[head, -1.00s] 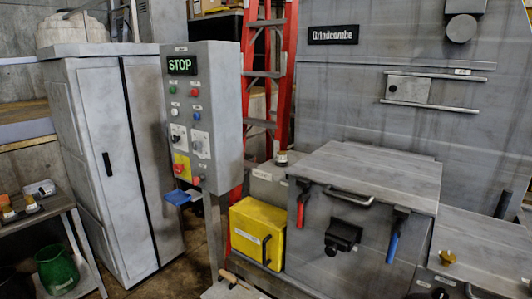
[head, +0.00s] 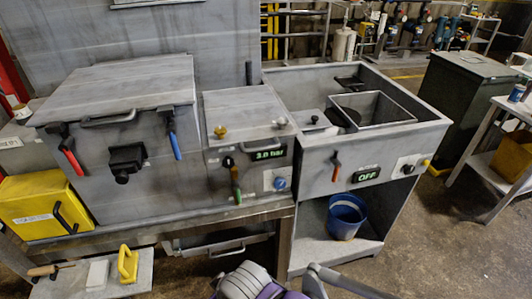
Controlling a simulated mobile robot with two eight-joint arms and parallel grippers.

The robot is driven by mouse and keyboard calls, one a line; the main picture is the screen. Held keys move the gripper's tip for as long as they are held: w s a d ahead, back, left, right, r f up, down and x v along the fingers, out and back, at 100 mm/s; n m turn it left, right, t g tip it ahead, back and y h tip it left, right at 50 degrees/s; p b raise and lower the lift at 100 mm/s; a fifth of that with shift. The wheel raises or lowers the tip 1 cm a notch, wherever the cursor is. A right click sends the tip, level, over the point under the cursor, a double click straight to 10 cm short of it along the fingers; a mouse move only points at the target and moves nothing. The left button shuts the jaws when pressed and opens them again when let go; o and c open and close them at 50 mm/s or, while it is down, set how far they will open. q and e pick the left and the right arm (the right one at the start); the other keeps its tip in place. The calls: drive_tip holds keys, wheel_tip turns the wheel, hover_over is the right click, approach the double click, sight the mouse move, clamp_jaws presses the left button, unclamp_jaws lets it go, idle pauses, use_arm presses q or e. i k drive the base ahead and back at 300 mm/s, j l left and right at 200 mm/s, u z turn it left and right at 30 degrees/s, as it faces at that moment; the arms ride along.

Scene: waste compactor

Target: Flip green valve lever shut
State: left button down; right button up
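The green valve lever (head: 236,186) hangs from a dark valve on the front of the middle grey unit (head: 213,176). It points almost straight down, with a reddish-brown part above its green tip. A lit display (head: 269,154) to its upper right reads "3.0 bar". A blue knob (head: 279,184) sits to its right. Parts of my arms show at the bottom edge, well below the lever. Neither gripper's fingertips are in view, and nothing of mine touches the lever.
A red lever (head: 70,157) and a blue lever (head: 174,140) are on the large left box. An orange-red lever (head: 335,170) is on the right sink unit, beside an "OFF" display (head: 366,175). A blue bucket (head: 346,216) stands on its lower shelf. Floor at lower right is open.

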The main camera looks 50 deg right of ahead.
sight(235, 184)
drive_tip(key=z, duration=1.5)
drive_tip(key=i+l+z, duration=0.25)
drive_tip(key=i, duration=0.1)
